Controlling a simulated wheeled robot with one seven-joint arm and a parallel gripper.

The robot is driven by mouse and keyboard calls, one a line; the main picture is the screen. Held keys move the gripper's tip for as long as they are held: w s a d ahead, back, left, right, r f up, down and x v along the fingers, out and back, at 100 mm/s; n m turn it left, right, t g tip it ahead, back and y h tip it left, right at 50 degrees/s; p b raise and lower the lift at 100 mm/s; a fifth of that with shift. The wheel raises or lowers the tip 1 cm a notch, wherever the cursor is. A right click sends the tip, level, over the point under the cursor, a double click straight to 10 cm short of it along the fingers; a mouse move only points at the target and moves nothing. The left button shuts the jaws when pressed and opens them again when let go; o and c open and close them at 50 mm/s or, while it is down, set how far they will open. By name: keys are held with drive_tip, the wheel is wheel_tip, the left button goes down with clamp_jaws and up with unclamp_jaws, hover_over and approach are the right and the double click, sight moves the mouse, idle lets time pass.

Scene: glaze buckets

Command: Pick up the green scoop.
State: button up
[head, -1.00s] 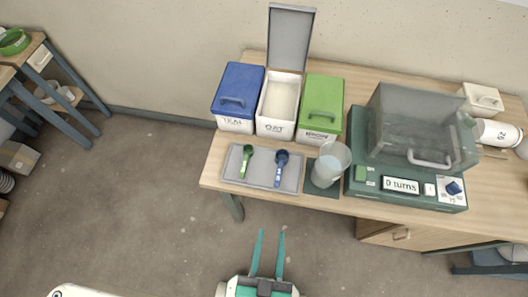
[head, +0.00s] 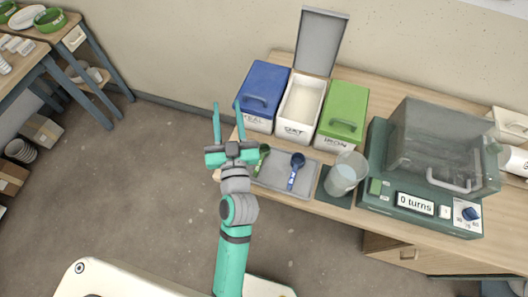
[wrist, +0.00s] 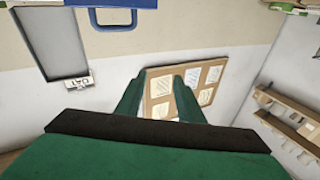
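The green scoop (head: 262,157) lies on the left part of a grey tray (head: 278,187), partly hidden behind my gripper in the head view. A blue scoop (head: 295,171) lies to its right on the same tray. My gripper (head: 227,105) is raised at the left of the tray, its two teal fingers spread apart and empty, pointing toward the back wall. Its fingers also show in the wrist view (wrist: 157,95), with nothing between them. The green scoop does not show in the wrist view.
Behind the tray stand a blue-lidded bin (head: 262,96), an open white bin (head: 300,105) and a green-lidded bin (head: 342,115). A clear cup (head: 345,175) and a green machine (head: 420,205) reading "0 turns" stand to the right.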

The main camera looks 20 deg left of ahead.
drive_tip(key=w+a+r+n+g+y, duration=0.1)
drive_tip(key=a+r+n+g+y, duration=0.5)
drive_tip(key=a+r+n, duration=0.45)
drive_tip(key=s+a+r+n+g+y, duration=0.1)
drive_tip(key=s+a+n+g+y, duration=0.1)
drive_tip(key=a+n+g+y, duration=0.25)
drive_tip(key=n+g+h, duration=0.7)
drive_tip(key=n+h, duration=0.9)
drive_tip(key=h, duration=0.3)
hover_over(257, 170)
wheel_tip(257, 170, down, 23)
drive_tip(key=shift+w+r, duration=0.1)
drive_tip(key=shift+f, duration=3.3)
